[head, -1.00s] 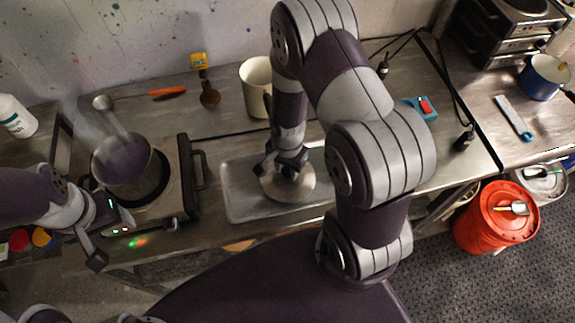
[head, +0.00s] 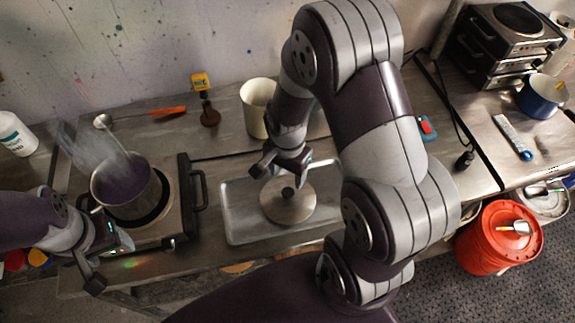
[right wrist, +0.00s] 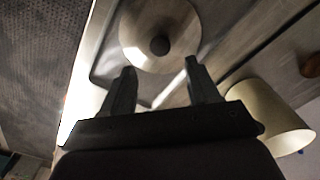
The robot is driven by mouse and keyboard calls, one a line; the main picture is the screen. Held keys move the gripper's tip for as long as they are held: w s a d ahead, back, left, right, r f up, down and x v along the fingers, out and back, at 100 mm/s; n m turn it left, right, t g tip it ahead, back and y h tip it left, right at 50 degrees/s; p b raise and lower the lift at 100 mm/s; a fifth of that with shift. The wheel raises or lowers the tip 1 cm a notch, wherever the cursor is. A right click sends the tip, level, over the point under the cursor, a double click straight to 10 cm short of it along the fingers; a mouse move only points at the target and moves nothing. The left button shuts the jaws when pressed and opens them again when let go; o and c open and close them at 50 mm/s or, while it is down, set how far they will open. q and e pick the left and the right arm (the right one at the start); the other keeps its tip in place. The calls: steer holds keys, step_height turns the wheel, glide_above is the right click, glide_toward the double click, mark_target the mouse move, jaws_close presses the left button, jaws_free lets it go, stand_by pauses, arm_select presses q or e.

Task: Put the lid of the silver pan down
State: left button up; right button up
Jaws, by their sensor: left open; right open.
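The lid (head: 288,203), a round silver disc with a dark knob, lies in the shallow metal tray (head: 240,222). It also shows in the right wrist view (right wrist: 160,24), beyond my fingers. My right gripper (head: 281,168) is open and empty just above and behind the lid, apart from its knob. Its two fingers show spread in the right wrist view (right wrist: 160,88). The silver pan (head: 125,188) stands uncovered on the hot plate (head: 182,215) at the left, with purple liquid and steam. My left gripper (head: 108,252) is open beside the pan's near side.
A cream beaker (head: 257,106) stands behind the tray, near my right gripper. A red bucket (head: 497,240) stands on the floor at right.

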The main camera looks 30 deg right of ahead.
steer(key=s+a+r+n+t, duration=0.1)
steer(key=s+r+n, duration=0.3)
steer(key=r+n, duration=0.4)
steer(key=a+n, duration=0.1)
steer(key=n, duration=0.2)
steer(key=shift+a+r+n, duration=0.15)
steer(key=shift+a+n, duration=0.1)
steer(key=shift+n, duration=0.15)
steer(key=shift+s, duration=0.1)
